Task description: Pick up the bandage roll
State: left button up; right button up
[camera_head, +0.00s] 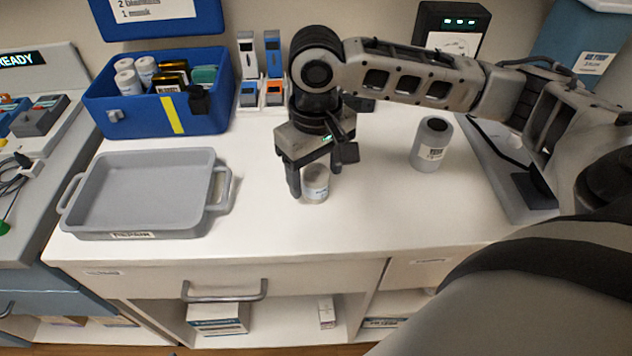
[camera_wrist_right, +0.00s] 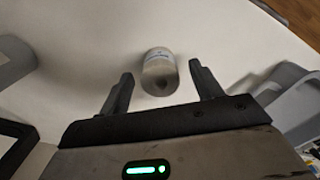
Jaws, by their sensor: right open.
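A small pale bandage roll (camera_head: 316,184) with a label stands upright on the white counter, near the middle. My right gripper (camera_head: 314,187) is above it and points down, with its fingers low at the roll's sides. In the right wrist view the roll (camera_wrist_right: 159,74) lies between and just beyond the two fingertips of the open gripper (camera_wrist_right: 161,80), with gaps on both sides. Other white rolls (camera_head: 135,75) stand in a blue box (camera_head: 150,122). My left gripper is not in view.
A grey tray (camera_head: 148,233) sits left of the roll, near the front edge. A grey labelled bottle (camera_head: 431,145) stands to the right. Small blue and orange holders (camera_head: 262,95) stand behind. The counter (camera_head: 350,230) around the roll is clear.

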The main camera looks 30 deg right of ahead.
jog(key=shift+f, duration=0.7)
jog(key=c, duration=1.2)
jog(key=shift+o, duration=0.2)
jog(key=shift+r, duration=0.15)
